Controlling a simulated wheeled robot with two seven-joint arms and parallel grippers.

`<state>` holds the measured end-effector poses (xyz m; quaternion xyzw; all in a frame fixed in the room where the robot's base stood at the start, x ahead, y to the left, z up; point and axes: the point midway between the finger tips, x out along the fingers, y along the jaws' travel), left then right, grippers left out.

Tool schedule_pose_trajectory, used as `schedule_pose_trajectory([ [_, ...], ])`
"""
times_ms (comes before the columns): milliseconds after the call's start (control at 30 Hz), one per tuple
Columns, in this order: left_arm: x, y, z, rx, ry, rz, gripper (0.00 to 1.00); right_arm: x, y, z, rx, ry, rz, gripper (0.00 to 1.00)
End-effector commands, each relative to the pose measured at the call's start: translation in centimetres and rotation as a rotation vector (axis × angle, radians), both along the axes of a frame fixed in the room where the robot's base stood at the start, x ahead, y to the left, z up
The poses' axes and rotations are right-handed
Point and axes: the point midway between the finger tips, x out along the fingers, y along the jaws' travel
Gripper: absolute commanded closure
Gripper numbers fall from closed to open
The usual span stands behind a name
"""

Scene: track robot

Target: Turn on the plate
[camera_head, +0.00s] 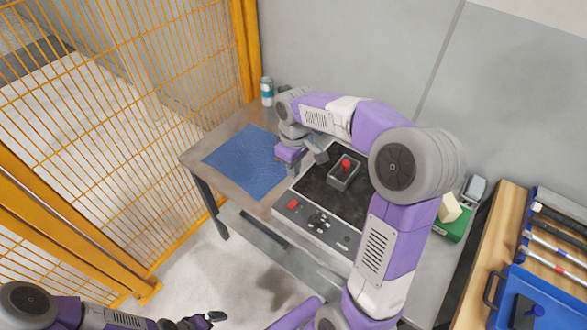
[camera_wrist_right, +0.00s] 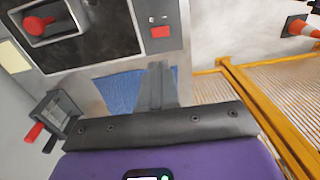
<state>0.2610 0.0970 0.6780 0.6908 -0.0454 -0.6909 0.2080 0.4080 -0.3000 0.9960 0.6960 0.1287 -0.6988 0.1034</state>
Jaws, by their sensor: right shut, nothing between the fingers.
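The plate is a grey unit with a black top (camera_head: 322,192) on the table. The red button also shows in the right wrist view (camera_wrist_right: 160,32). A small grey box with a red knob (camera_head: 345,168) stands on the black top.
A blue cloth (camera_head: 245,161) lies on the table left of the plate. A can (camera_head: 267,91) stands behind it near the wall. A yellow mesh fence (camera_head: 110,90) bounds the left. A wooden bench with a blue tray (camera_head: 555,292) and tools is at the right.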

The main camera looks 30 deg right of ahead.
Motion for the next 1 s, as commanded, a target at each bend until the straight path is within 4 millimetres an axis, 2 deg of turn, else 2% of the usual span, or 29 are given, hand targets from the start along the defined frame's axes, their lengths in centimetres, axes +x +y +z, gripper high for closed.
schedule_pose_trajectory([
  [133, 0.0, 0.0, 0.0, 0.000, 0.000, 0.000, 0.00, 0.1, 0.4, -0.7, 0.009, 0.001, 0.000, 1.00],
  [233, 0.0, 0.0, 0.0, 0.000, 0.000, 0.000, 0.00, 0.5, 1.9, -3.6, 0.044, 0.004, -0.006, 1.00],
  [267, 0.0, 0.0, 0.0, 0.000, 0.000, 0.000, 0.00, 0.6, 2.7, -4.9, 0.062, 0.005, -0.009, 1.00],
  [367, 0.0, 0.0, 0.0, 0.000, 0.000, 0.000, 0.00, 0.6, 6.2, -10.6, 0.140, 0.007, -0.045, 1.00],
  [433, 0.0, 0.0, 0.0, 0.000, 0.000, 0.000, 0.00, -0.3, 9.2, -15.2, 0.200, 0.014, -0.093, 1.00],
  [500, 0.0, 0.0, 0.0, 0.000, 0.000, 0.000, 0.00, -1.9, 12.1, -19.4, 0.255, 0.024, -0.156, 1.00],
  [600, 0.0, 0.0, 0.0, 0.000, 0.000, 0.000, 0.00, -4.9, 15.5, -24.3, 0.311, 0.038, -0.262, 1.00],
  [700, 0.0, 0.0, 0.0, 0.000, 0.000, 0.000, 0.00, -8.3, 17.9, -27.8, 0.336, 0.054, -0.368, 1.00],
  [800, 0.0, 0.0, 0.0, 0.000, 0.000, 0.000, 0.00, -11.3, 19.4, -29.9, 0.339, 0.065, -0.453, 1.00],
  [900, 0.0, 0.0, 0.0, 0.000, 0.000, 0.000, 0.00, -13.4, 20.0, -31.1, 0.333, 0.068, -0.513, 1.00],
  [1000, 0.0, 0.0, 0.0, 0.000, 0.000, 0.000, 0.00, -14.5, 20.3, -31.6, 0.325, 0.066, -0.547, 1.00],
])
